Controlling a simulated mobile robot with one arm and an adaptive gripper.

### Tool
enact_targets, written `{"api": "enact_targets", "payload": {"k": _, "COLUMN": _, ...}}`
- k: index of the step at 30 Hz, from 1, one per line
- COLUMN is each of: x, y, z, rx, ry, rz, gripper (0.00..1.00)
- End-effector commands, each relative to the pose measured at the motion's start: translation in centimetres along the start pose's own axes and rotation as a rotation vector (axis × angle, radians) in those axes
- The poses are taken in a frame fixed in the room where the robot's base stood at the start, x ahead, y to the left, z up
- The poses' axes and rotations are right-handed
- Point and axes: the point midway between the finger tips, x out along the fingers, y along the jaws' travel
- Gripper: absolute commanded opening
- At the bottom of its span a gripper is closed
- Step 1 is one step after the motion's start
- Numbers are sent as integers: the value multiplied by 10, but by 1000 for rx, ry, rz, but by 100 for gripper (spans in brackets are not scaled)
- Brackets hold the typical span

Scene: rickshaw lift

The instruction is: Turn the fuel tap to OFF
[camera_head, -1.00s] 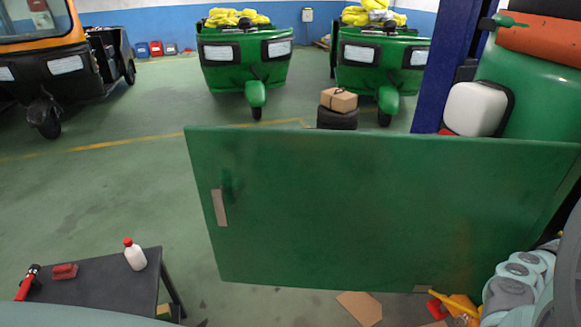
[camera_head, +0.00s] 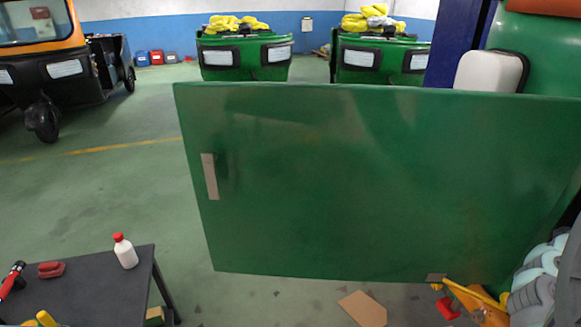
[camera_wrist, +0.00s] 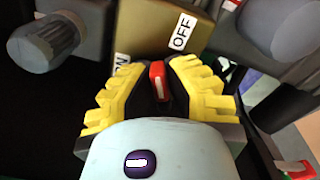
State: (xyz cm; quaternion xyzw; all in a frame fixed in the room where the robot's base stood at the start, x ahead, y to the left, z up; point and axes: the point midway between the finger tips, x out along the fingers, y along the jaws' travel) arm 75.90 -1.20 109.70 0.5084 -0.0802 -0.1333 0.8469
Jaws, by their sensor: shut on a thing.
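The fuel tap's red lever (camera_wrist: 157,80) points up toward a brass-coloured body (camera_wrist: 158,50) in the wrist view. A white OFF label (camera_wrist: 182,31) sits up and to the right of the lever. Another label (camera_wrist: 122,60), partly hidden, shows an N at the left. My gripper (camera_wrist: 157,88) is shut on the lever, its yellow-padded fingers on either side. In the head view I cannot make out the tap or the grip on it. A large green panel (camera_head: 380,180) with a pale handle fills the middle of that view.
A dark grey knob (camera_wrist: 45,45) and grey parts (camera_wrist: 285,25) crowd the tap. A dark table (camera_head: 80,290) with a white bottle (camera_head: 125,252) stands at lower left. Parked green rickshaws (camera_head: 245,55) are behind. Open floor (camera_head: 110,195) lies left of the panel.

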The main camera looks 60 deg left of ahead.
Motion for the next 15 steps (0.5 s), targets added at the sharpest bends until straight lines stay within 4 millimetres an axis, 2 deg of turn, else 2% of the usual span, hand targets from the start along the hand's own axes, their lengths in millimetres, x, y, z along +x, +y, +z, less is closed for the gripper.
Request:
{"api": "enact_targets", "payload": {"k": 1, "x": 0, "y": -7, "z": -2, "rx": 49, "ry": -2, "rz": -1, "gripper": 0}}
{"api": "enact_targets", "payload": {"k": 15, "x": 0, "y": -11, "z": -3, "rx": 397, "ry": -1, "rz": -5, "gripper": 0}}
